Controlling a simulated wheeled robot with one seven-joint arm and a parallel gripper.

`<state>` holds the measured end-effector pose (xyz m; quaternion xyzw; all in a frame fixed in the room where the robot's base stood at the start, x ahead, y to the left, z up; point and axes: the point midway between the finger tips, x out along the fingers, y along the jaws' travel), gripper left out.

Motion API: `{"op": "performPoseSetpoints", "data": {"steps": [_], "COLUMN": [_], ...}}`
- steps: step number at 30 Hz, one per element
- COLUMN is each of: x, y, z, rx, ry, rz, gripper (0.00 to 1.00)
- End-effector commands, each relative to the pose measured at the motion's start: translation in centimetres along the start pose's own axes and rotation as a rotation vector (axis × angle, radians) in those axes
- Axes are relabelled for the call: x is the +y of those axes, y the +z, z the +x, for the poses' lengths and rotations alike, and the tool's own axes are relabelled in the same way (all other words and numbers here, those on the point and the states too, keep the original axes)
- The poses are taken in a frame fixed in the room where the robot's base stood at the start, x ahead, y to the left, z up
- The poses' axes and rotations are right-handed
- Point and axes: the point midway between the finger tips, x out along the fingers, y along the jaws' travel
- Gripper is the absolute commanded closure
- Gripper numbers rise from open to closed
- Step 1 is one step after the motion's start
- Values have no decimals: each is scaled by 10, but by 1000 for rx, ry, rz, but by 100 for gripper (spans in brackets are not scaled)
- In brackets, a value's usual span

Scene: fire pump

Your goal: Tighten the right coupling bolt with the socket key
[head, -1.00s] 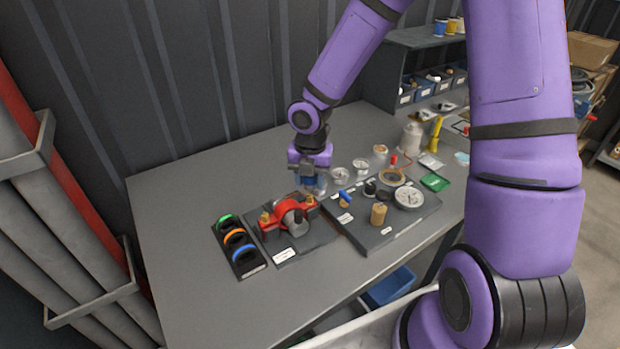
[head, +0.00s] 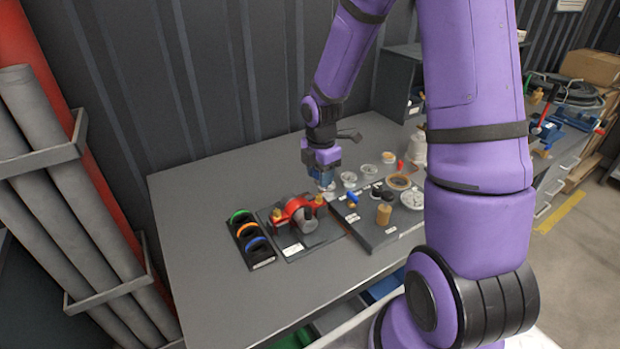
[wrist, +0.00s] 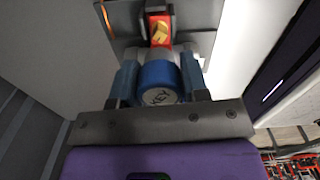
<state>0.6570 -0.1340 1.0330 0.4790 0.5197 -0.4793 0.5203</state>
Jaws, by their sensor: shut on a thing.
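A red coupling (head: 296,206) with a dark grey shaft sits on a dark plate on the bench. It has a brass bolt at each end; the right coupling bolt (head: 319,200) stands just in front of my gripper (head: 324,184). My gripper points down and is shut on the socket key, whose round blue top (wrist: 158,82) shows between the fingers in the wrist view. The key's lower end is hidden there. A brass bolt (wrist: 160,32) on red metal shows beyond the key, apart from it. I cannot tell whether the key touches the right bolt.
A rack of green, orange and blue rings (head: 249,238) lies left of the coupling. To the right, a dark board (head: 374,236) holds a brass cylinder (head: 383,214), a gauge and small parts. The bench (head: 205,270) is bare on the left and front.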

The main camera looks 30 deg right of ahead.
Motion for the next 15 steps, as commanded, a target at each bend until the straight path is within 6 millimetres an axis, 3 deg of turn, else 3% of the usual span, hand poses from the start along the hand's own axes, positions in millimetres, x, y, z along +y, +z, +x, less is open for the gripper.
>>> {"op": "performPoseSetpoints", "data": {"steps": [15], "x": [0], "y": [-1], "z": [25], "rx": [0], "ry": [-1], "rz": [-4], "gripper": [90]}}
